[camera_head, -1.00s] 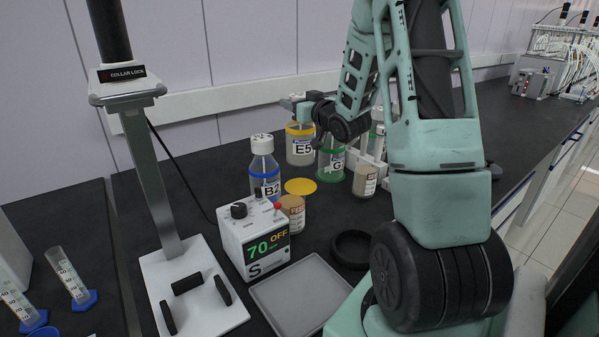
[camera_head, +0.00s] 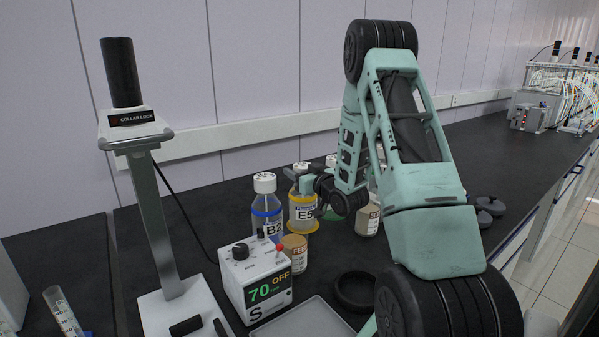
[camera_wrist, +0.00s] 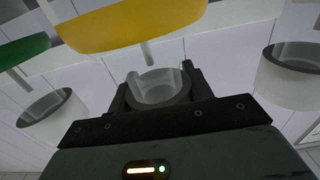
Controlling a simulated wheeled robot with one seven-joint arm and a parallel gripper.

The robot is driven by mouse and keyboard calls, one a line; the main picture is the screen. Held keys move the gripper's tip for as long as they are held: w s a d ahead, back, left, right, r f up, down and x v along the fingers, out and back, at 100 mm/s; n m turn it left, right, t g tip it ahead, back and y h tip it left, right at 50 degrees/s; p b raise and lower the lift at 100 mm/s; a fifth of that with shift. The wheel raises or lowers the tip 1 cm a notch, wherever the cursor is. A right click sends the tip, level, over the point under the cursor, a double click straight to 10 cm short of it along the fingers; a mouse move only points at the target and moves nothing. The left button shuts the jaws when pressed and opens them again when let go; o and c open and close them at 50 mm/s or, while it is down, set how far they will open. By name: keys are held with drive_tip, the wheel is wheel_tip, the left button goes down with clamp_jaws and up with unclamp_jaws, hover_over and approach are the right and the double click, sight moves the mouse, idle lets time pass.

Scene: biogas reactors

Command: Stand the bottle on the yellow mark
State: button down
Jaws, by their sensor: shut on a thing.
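The bottle labelled E5 (camera_head: 302,212), with a yellow collar and white cap, stands upright just right of the blue-collared B2 bottle (camera_head: 265,222). My gripper (camera_head: 302,180) is shut at its neck, below the cap. The yellow mark (camera_head: 314,227) shows only as a sliver at the bottle's lower right; the bottle covers the rest. I cannot tell whether the base touches it.
A control box (camera_head: 256,280) reading 70 OFF and a tan-filled jar (camera_head: 295,254) stand in front. A black ring (camera_head: 357,291) and grey tray (camera_head: 305,318) lie nearer. Another jar (camera_head: 368,219) is to the right, and a collar-lock stand (camera_head: 165,225) to the left.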

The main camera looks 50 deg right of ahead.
drive_tip(key=shift+f, duration=0.1)
drive_tip(key=c, duration=0.6)
unclamp_jaws()
drive_tip(key=shift+s, duration=0.1)
drive_tip(key=b+v, duration=0.2)
drive_tip(key=v, duration=1)
drive_tip(key=shift+a+b, duration=0.1)
drive_tip(key=shift+b, duration=0.2)
